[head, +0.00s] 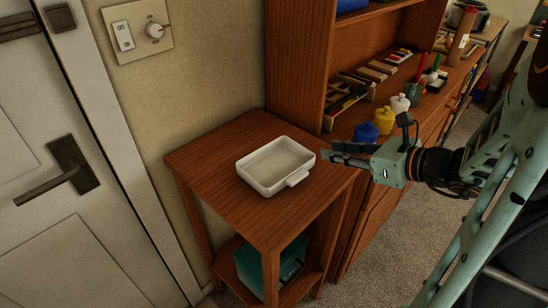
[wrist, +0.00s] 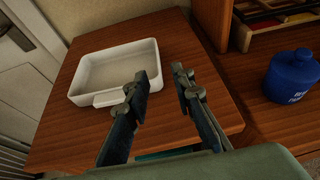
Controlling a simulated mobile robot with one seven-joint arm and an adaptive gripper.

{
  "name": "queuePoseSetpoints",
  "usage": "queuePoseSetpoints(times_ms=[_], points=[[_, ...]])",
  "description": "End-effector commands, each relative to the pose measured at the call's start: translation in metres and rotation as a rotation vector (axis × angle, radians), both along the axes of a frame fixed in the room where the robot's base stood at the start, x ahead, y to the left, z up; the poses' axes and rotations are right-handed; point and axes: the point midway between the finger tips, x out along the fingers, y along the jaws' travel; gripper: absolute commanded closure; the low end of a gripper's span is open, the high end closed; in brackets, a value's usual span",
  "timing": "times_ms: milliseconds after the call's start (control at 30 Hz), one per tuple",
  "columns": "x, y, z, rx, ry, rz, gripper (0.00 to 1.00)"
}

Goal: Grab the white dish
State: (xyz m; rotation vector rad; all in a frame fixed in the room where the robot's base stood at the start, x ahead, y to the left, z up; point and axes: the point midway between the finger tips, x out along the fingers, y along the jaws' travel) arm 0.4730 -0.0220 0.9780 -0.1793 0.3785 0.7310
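The white dish (head: 274,163) is a shallow rectangular tray with a small tab handle at its front right. It sits upright on a small wooden side table (head: 222,158). In the wrist view the white dish (wrist: 117,70) lies at upper left, with its handle just left of the left finger. My gripper (head: 328,152) is to the right of the dish in the head view. In the wrist view my gripper (wrist: 162,82) has its two fingers apart with nothing between them. I cannot tell the exact gap between fingers and dish.
A wooden cabinet (head: 297,70) stands right behind the table, with a blue jar (head: 366,132), a yellow jar (head: 383,120) and a white jar (head: 400,104) on it. A teal crate (head: 262,268) is on the table's lower shelf. A door (head: 60,170) is at left.

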Motion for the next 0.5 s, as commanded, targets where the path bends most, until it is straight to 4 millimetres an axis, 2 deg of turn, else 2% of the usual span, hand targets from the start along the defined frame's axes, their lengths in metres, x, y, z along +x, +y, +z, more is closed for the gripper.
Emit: queuePoseSetpoints(times_ms=[133, 300, 500], points=[[0.007, 0.009, -0.009, 0.038, 0.011, -0.019, 0.78], [0.026, 0.027, -0.02, 0.035, 0.01, -0.017, 0.78], [0.038, 0.037, -0.025, 0.033, 0.01, -0.018, 0.78]])
